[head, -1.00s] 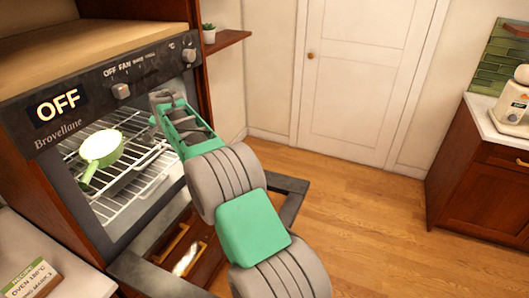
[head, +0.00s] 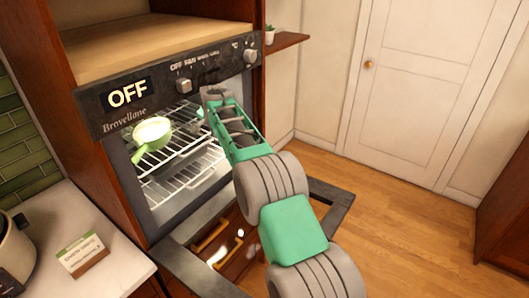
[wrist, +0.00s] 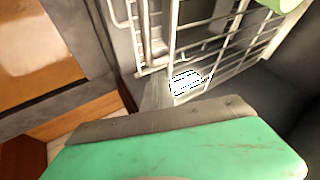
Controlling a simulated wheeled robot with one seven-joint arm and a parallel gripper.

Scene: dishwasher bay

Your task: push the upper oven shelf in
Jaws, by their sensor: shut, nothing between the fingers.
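The upper oven shelf (head: 178,180) is a white wire rack in the open oven at left in the head view. A green pan (head: 152,131) with pale contents rests on it. How far the shelf stands out is hard to judge. My gripper (head: 203,113) is shut and empty at the right side of the oven opening, just below the control panel. In the wrist view my gripper (wrist: 165,118) lies just below the wire rack (wrist: 205,45); contact cannot be told. The pan's edge (wrist: 283,5) shows at top right.
The oven door (head: 332,200) hangs open, its dark frame jutting out under my arm. The control panel (head: 160,92) reads OFF. A counter (head: 70,215) with a recipe card (head: 82,254) stands at left. Open wooden floor (head: 400,220) lies to the right.

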